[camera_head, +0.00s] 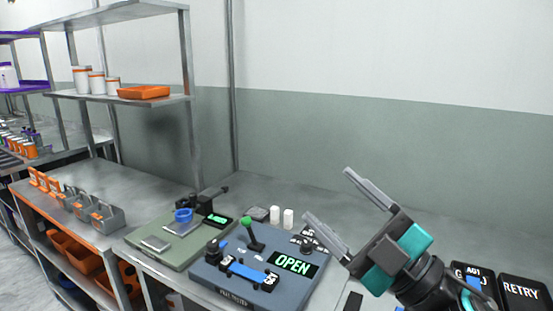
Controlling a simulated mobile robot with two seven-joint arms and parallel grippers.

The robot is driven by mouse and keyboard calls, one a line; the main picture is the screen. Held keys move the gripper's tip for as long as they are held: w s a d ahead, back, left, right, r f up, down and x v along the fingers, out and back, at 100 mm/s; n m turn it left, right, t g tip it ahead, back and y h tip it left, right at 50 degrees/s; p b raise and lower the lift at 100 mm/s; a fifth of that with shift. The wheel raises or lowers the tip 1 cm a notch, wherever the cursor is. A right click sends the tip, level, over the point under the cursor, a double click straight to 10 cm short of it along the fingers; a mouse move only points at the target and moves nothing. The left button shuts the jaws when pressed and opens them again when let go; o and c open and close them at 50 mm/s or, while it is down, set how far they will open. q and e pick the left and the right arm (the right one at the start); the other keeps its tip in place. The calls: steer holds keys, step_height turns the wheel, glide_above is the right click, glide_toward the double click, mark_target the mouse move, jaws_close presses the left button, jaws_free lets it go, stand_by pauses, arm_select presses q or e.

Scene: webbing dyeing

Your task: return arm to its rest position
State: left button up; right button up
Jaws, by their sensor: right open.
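My right gripper (340,205) is open, with nothing between its two grey fingers. It is at the right of the head view, above the table and to the right of the blue-grey tester (215,279). The lower finger overlaps the space near the tester's back right corner in the picture; I cannot tell the gap. The tester has a green-knobbed lever (247,222), a blue bar and a display reading "OPEN" (293,264). My left gripper is not in view.
A green device (150,243) with a blue ring stands left of the tester. Two white cylinders (288,218) stand behind it. A "RETRY" panel (520,291) lies at bottom right. A metal shelf (115,98) holds white containers and an orange tray (143,92). The back right tabletop is clear.

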steer(key=d+f+m+h, duration=0.6)
steer(key=f+m+h, duration=0.3)
steer(key=d+f+m+h, duration=0.5)
steer(key=f+m+h, duration=0.3)
steer(key=f, duration=0.1)
steer(key=s+d+f+m+g, duration=0.1)
steer(key=s+f+m+g, duration=0.1)
steer(key=s+f+g, duration=1.3)
step_height(320, 180, down, 14)
steer(key=w+a+t+y+b, duration=0.1)
steer(key=t+b, duration=0.3)
steer(key=t, duration=0.6)
steer(key=shift+w+a+r, duration=0.25)
steer(key=shift+w+a, duration=0.3)
steer(key=shift+a, duration=0.35)
